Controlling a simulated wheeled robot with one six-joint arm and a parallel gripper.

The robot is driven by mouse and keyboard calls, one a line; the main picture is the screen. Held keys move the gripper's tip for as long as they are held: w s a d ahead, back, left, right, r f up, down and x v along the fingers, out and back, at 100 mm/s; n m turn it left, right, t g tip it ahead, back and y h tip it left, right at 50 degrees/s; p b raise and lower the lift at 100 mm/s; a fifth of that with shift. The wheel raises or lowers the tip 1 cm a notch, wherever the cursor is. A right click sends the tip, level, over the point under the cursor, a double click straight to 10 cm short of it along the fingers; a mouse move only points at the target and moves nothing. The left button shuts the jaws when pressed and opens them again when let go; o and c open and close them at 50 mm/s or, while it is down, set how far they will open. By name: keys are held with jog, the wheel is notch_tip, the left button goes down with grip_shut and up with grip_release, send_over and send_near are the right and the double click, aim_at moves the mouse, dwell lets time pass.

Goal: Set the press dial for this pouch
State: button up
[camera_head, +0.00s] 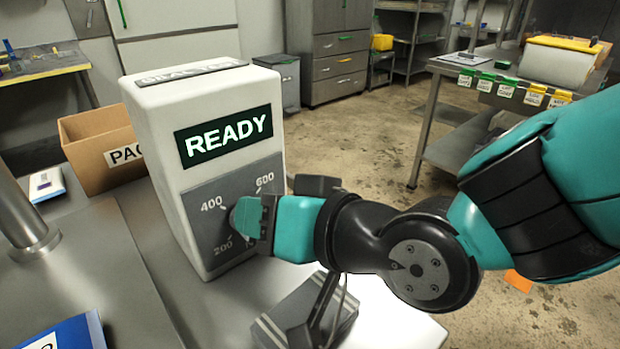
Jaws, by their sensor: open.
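The press (161,140) is a white box on the metal table, with a dark screen (223,137) reading READY. Below the screen is a grey dial panel (205,194) with the marks 200, 400 and 600 visible. My gripper (243,217) is open and right at the dial, in front of the panel. The gripper hides the dial's knob and pointer, so its setting and any contact cannot be told. Part of the mark at the lower right of the panel is also covered. No pouch can be made out for certain.
A cardboard box (84,150) labelled PAC stands behind the press at left. A metal post (22,215) and a blue item (75,333) are at the left. A grey device (306,316) lies below my arm. A side table (447,69) with coloured tags stands back right.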

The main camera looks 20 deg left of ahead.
grip_shut()
jog(key=shift+s+n, duration=0.15)
jog(key=shift+n, duration=0.35)
grip_release()
jog(key=shift+a, duration=0.1)
